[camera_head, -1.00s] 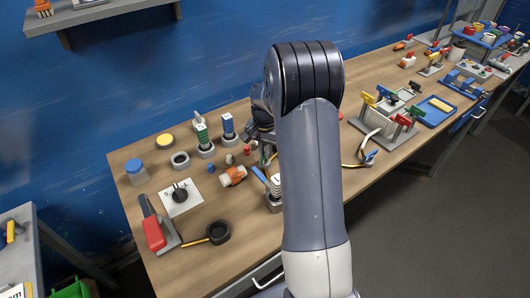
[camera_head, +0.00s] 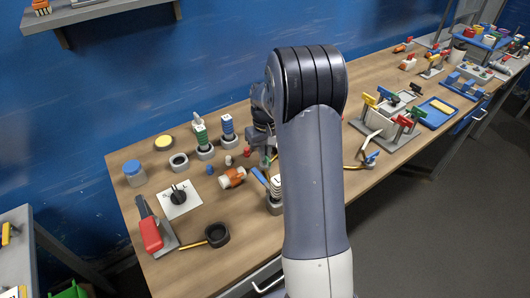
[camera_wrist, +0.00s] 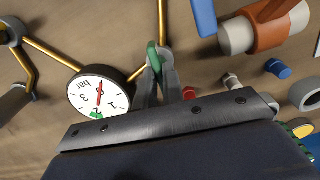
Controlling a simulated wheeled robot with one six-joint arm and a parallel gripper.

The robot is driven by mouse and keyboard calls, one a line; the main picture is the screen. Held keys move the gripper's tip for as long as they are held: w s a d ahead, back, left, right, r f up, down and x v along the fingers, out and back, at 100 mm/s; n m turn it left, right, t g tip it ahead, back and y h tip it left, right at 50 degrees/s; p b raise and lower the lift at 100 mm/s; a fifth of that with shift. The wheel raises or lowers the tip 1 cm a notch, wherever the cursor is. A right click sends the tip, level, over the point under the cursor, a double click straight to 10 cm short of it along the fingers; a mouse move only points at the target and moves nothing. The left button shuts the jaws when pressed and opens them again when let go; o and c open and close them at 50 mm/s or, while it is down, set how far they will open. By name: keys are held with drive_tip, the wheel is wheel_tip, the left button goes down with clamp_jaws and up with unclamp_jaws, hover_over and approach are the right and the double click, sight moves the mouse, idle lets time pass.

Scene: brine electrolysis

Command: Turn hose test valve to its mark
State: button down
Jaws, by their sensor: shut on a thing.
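In the wrist view a small green lever (camera_wrist: 153,57), which looks like the hose test valve's handle, sits on thin brass piping (camera_wrist: 60,56). My gripper (camera_wrist: 161,60) is shut on the green lever, with the lever between its grey fingertips. A round white gauge (camera_wrist: 88,101), marked "bar", with a red needle and a small green band, lies just left of the fingers, partly covered by the gripper body. In the head view my gripper (camera_head: 264,146) is low over the bench, mostly behind my arm. I cannot make out the valve's mark.
An orange-and-white fitting (camera_wrist: 258,27), a blue handle (camera_wrist: 204,16) and small blue (camera_wrist: 278,68) and red (camera_wrist: 189,93) pieces lie close to the right of the fingers. A black knob on a white plate (camera_head: 177,195) and a red-handled lever (camera_head: 151,233) stand farther left on the bench.

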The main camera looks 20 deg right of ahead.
drive_tip(key=shift+r+n, duration=0.1)
drive_tip(key=shift+n, duration=0.4)
drive_tip(key=c, duration=1.5)
unclamp_jaws()
wheel_tip(320, 180, up, 11)
drive_tip(key=shift+f+b, duration=0.15)
drive_tip(key=shift+b, duration=0.3)
wheel_tip(320, 180, down, 11)
drive_tip(key=shift+r+p, duration=0.2)
drive_tip(key=shift+p, duration=0.2)
drive_tip(key=shift+f, duration=0.1)
